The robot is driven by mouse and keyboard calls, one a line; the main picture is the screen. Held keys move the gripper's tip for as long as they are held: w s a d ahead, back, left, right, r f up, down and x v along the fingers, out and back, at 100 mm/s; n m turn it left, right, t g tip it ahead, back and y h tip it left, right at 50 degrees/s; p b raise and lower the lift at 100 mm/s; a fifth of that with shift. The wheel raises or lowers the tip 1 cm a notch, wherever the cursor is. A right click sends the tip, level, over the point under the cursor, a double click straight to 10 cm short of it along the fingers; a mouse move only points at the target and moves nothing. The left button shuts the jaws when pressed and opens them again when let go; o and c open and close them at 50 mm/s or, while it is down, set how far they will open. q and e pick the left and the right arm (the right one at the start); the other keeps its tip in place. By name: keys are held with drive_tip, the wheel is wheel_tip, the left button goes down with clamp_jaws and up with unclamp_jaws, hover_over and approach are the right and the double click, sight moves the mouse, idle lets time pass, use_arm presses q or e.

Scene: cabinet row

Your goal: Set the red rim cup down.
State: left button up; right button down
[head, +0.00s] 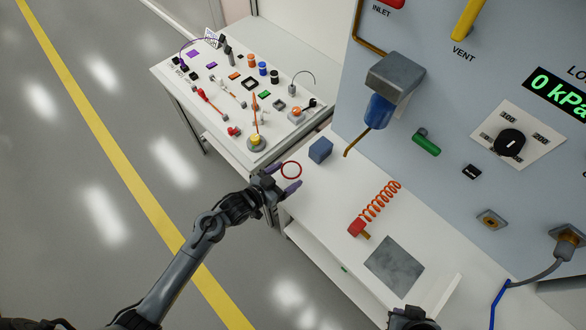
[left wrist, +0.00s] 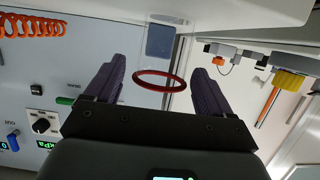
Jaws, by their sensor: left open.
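The red rim cup shows as a thin red ring (head: 291,170) near the left edge of the white bench in the head view. In the left wrist view its red rim (left wrist: 160,80) lies between my two fingers, with a gap to each side. My right gripper's fingers are not seen; only a dark part of my own arm shows at the bottom edge.
A blue block (head: 320,150) stands close behind the cup. A red coiled hose (head: 380,202) and a grey plate (head: 394,263) lie to the right. A blue-bodied spout (head: 378,112) hangs from the panel. A side table (head: 180,82) carries many small parts. Some bench is clear right of the cup.

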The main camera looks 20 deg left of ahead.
use_arm(q)
drive_tip(key=s+a+r+n+g+y, duration=0.1)
drive_tip(key=s+r+g+y, duration=0.1)
drive_tip(key=s, duration=0.6)
drive_tip(key=s+a+r+n+g+y, duration=0.1)
drive_tip(key=s+g, duration=0.3)
drive_tip(key=s, duration=0.5)
drive_tip(key=s+a+r+g+y, duration=0.1)
drive_tip(key=s+r+g+y, duration=0.1)
drive_tip(key=s, duration=0.6)
drive_tip(key=shift+s+a+r+n+g+y+p, duration=0.35)
drive_tip(key=shift+s+r+n+g+y, duration=0.1)
drive_tip(key=shift+g, duration=0.45)
